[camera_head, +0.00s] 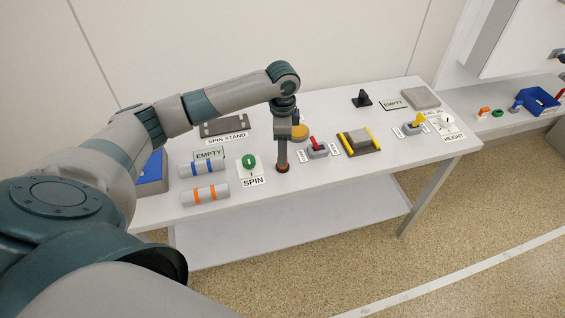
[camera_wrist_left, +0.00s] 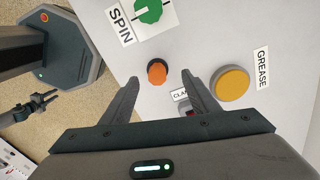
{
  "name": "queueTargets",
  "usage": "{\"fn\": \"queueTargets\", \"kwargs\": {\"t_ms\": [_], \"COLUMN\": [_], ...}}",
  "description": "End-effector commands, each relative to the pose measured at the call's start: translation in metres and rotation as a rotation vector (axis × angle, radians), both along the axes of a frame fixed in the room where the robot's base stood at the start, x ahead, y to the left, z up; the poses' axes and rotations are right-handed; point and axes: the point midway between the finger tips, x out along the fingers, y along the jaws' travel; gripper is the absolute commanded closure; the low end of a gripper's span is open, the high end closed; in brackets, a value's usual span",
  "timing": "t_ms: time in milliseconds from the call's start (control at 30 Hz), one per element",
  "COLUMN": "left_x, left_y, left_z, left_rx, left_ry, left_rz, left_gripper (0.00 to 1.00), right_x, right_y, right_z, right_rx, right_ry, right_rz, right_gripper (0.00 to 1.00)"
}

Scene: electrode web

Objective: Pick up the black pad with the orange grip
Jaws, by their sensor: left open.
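The black pad with the orange grip (camera_wrist_left: 157,72) stands on the white table, its orange top towards the camera and a dark rim showing around it. In the head view the pad (camera_head: 282,170) is low under my left gripper (camera_head: 282,158), near the table's front edge. In the left wrist view my left gripper (camera_wrist_left: 160,82) is open, with one finger on each side of the orange grip and space between. No contact shows. A small dark two-fingered gripper at the left of that view looks like my right gripper (camera_wrist_left: 42,103); its jaws are too small to judge.
A yellow GREASE button (camera_head: 300,132) stands behind, a red clamp lever (camera_head: 317,145) to the right. The front edge (camera_head: 320,187) is close and clear.

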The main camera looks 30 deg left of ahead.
Motion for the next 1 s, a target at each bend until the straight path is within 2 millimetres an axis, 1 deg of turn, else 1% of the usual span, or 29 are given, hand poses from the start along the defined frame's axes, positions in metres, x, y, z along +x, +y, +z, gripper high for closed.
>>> {"fn": "queueTargets", "kwargs": {"t_ms": [167,267,467,500,633,767,1000], "left_x": [0.0,-0.001,-0.005,-0.004,-0.004,-0.004,-0.004], "left_y": [0.0,-0.001,-0.004,-0.004,-0.004,-0.004,-0.003], "left_z": [-0.001,-0.006,-0.028,-0.035,-0.047,-0.052,-0.052], "left_rx": [-0.001,0.0,0.0,0.0,0.0,0.001,0.001], "left_ry": [0.001,0.004,0.005,0.004,0.001,0.001,0.001], "left_rz": [0.0,0.001,0.002,0.002,0.0,-0.001,0.0], "left_gripper": [0.45,0.45,0.45,0.45,0.45,0.45,0.45], "right_x": [0.0,0.0,0.0,0.0,0.0,0.0,0.0], "right_y": [0.0,0.001,0.003,0.004,0.004,0.004,0.004], "right_z": [0.001,0.006,0.02,0.02,0.022,0.022,0.022], "right_rx": [0.0,0.001,0.003,0.003,0.004,0.004,0.004], "right_ry": [0.0,0.0,0.0,0.0,0.0,0.0,0.0], "right_rz": [0.0,0.0,-0.001,-0.001,-0.001,-0.001,-0.001], "right_gripper": [0.69,0.69,0.69,0.69,0.69,0.69,0.69]}}
